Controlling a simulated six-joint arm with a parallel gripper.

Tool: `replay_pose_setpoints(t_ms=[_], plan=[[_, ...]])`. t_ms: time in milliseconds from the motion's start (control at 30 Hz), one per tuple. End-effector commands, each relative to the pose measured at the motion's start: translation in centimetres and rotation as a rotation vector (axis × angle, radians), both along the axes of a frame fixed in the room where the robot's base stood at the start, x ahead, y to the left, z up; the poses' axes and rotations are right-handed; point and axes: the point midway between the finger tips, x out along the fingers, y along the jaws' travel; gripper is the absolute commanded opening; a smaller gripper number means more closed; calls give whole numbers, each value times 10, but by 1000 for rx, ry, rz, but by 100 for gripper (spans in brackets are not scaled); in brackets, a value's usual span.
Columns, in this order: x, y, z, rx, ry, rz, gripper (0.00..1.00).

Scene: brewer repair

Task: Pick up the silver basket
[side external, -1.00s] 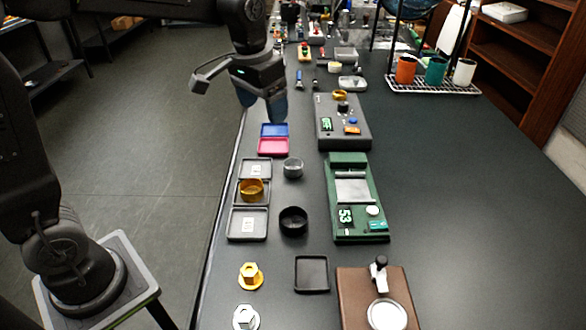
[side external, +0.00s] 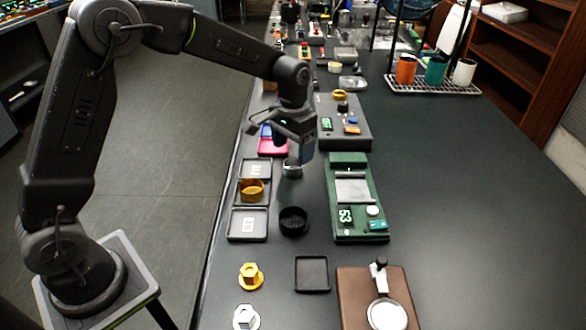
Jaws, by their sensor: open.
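The silver basket (side external: 292,170) is a small round grey metal cup. It stands on the dark bench to the right of the black trays, behind a black round cup (side external: 293,221). My gripper (side external: 298,158) is open and lowered right above the silver basket, with its fingers at the basket's rim. The gripper hides the basket's upper part, and I cannot tell whether the fingers touch it. A gold basket (side external: 251,189) sits in the middle black tray to the left.
A green scale (side external: 357,200) stands close on the right, and a grey device (side external: 345,125) behind it. Black trays (side external: 262,223) line the left edge. A brown board (side external: 350,300) with a tamper lies in front, beside a square black mat (side external: 312,274).

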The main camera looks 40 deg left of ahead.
Motion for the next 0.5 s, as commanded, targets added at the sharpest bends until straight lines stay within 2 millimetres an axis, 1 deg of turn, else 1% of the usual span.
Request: replay_pose_setpoints(t_ms=[167,300,400,500], plan=[[0,0,-15,0,3,0,79],[0,0,-37,0,5,0,79],[1,0,-48,1,3,0,79],[1,1,-53,1,0,0,79]])
